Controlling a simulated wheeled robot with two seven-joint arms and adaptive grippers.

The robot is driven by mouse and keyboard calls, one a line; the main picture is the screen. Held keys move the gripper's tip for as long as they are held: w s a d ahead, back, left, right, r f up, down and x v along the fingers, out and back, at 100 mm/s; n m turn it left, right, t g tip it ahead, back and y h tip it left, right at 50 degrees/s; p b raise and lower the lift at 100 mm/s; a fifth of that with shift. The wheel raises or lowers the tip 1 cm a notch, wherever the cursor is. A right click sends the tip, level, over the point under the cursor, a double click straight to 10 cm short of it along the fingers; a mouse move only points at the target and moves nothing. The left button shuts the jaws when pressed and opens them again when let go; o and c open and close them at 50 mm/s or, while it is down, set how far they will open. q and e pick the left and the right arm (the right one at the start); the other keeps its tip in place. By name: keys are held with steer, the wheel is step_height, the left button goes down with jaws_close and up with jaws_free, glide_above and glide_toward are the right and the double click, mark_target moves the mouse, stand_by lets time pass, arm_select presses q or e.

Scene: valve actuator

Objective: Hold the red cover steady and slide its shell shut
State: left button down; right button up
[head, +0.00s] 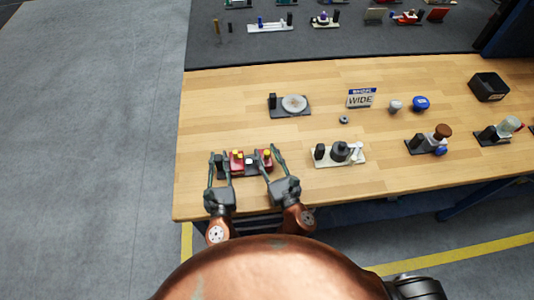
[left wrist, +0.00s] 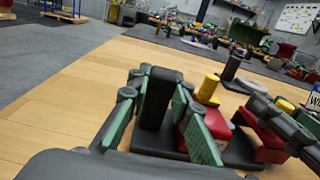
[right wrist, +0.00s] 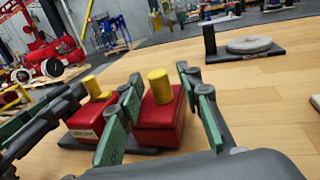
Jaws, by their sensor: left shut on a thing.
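The red cover stands on a dark base near the table's front edge, in two red parts with a gap between them. The left part (head: 236,164) and the right part (head: 267,162) each carry a yellow peg. A black post (left wrist: 156,98) stands at the base's left end. My left gripper (head: 220,158) is shut on this post, its green pads on either side. My right gripper (head: 268,152) is open around the right part, which shows between its fingers in the right wrist view (right wrist: 160,122). The left part (right wrist: 88,120) stands beyond its left finger.
A white plate with a dark round part (head: 340,152) stands close to the right. A dark plate with a pale disc (head: 293,104) lies behind. Other fixtures and a black bin (head: 488,87) are further right. Bare wood (head: 220,110) is behind the cover.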

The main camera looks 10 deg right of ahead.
jaws_close()
stand_by(0.4)
stand_by(0.4)
